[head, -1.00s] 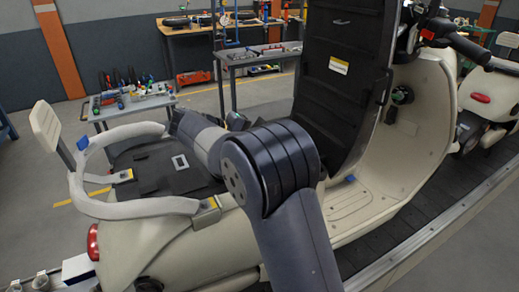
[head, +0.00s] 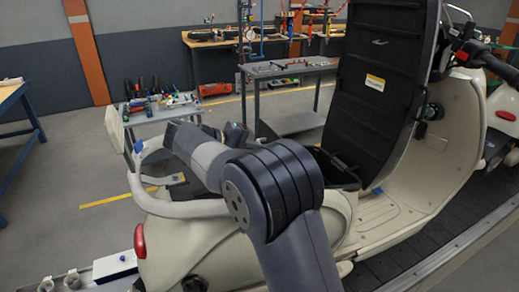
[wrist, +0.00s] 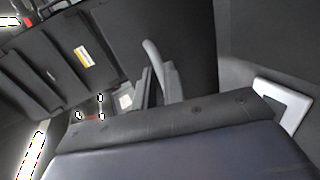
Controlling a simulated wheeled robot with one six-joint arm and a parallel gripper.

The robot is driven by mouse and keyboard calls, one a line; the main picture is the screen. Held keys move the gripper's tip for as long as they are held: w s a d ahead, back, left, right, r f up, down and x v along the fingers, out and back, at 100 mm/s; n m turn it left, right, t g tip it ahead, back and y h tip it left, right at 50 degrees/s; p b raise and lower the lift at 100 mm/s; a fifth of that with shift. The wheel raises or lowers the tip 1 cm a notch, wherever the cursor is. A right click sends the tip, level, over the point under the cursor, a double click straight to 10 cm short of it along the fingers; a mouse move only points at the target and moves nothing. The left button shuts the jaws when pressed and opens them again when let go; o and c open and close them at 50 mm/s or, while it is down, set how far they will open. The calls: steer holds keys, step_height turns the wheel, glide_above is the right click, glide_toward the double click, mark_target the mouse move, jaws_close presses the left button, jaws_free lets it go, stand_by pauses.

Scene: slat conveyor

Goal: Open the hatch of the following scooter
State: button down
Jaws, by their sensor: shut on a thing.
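The cream scooter (head: 225,245) stands on the slat conveyor in the head view. Its black ribbed hatch (head: 375,125) is up, with a yellow label on the side facing me. The hatch also shows at the left of the wrist view (wrist: 55,70). In the head view my arm reaches over the scooter's rear, and its elbow hides my gripper. In the wrist view what looks like pale fingers of my gripper (wrist: 160,72) are close together near the hatch's edge. What they are shut on is unclear, and I cannot tell whether they touch the hatch.
A tool cart (head: 150,112), a grey table (head: 285,72) and a workbench stand behind the scooter. A second scooter (head: 503,112) is at the right edge. The conveyor (head: 390,262) runs along the lower right. Floor is free at the left.

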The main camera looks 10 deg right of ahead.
steer(key=shift+s+a+f, duration=0.1)
steer(key=shift+s+f, duration=0.05)
steer(key=shift+f, duration=0.9)
steer(key=c, duration=1.5)
jaws_free()
steer(key=shift+r, duration=0.1)
steer(key=shift+r+b+v, duration=0.2)
steer(key=shift+b+v, duration=0.3)
steer(key=shift+v, duration=3.2)
steer(key=shift+c, duration=0.2)
